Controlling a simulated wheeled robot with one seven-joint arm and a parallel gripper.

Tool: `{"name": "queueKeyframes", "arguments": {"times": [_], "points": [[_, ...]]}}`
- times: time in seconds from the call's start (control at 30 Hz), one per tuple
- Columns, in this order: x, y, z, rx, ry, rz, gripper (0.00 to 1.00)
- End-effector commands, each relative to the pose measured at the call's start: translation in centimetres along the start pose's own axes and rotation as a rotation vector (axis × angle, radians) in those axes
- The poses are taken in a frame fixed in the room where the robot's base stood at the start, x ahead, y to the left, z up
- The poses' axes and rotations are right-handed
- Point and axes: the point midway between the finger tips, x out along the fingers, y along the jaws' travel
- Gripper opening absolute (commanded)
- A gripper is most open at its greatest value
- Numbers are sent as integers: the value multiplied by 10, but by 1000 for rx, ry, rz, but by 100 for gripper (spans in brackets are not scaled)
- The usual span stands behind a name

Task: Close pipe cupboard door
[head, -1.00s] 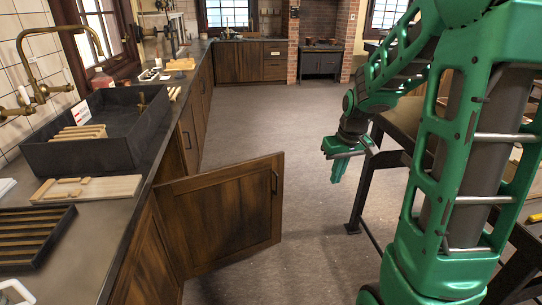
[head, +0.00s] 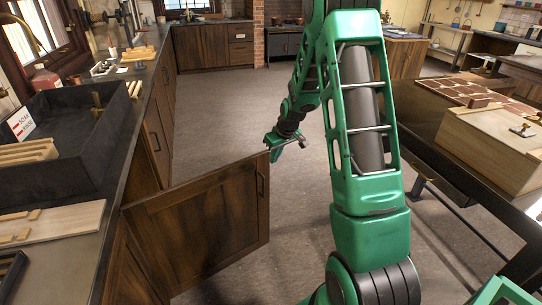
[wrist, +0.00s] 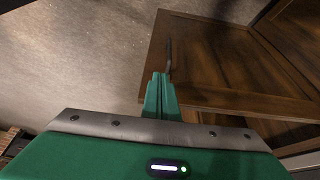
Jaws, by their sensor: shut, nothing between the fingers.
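The pipe cupboard door (head: 200,222) is a dark brown wooden panel under the left counter. It stands swung out wide into the aisle. Its dark bar handle (head: 261,184) is near the free edge and also shows in the wrist view (wrist: 168,56). My gripper (head: 276,152) is shut and empty, its green fingers pointing down. In the head view it is just beyond the door's free top corner. In the wrist view the fingertips (wrist: 160,76) overlap the door (wrist: 215,62) close to the handle. I cannot tell whether they touch it.
A long counter (head: 116,165) with a dark sink (head: 68,125) runs along the left. On the right, a workbench carries a wooden box (head: 495,150). Grey floor (head: 225,120) lies open between them. A brick pillar (head: 258,35) stands at the back.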

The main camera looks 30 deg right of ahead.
Motion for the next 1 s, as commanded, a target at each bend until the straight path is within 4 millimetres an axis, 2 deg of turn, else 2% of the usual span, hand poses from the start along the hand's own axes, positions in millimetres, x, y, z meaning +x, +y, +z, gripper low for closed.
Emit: {"name": "queueKeyframes", "arguments": {"times": [0.1,0.4,0.5,0.63,1.0], "points": [[22,2,2,3,-2,0,0],[72,5,2,6,-2,1,0],[74,5,-16,4,1,2,0],[79,6,-28,6,1,2,0],[82,6,-36,6,0,3,0]]}}
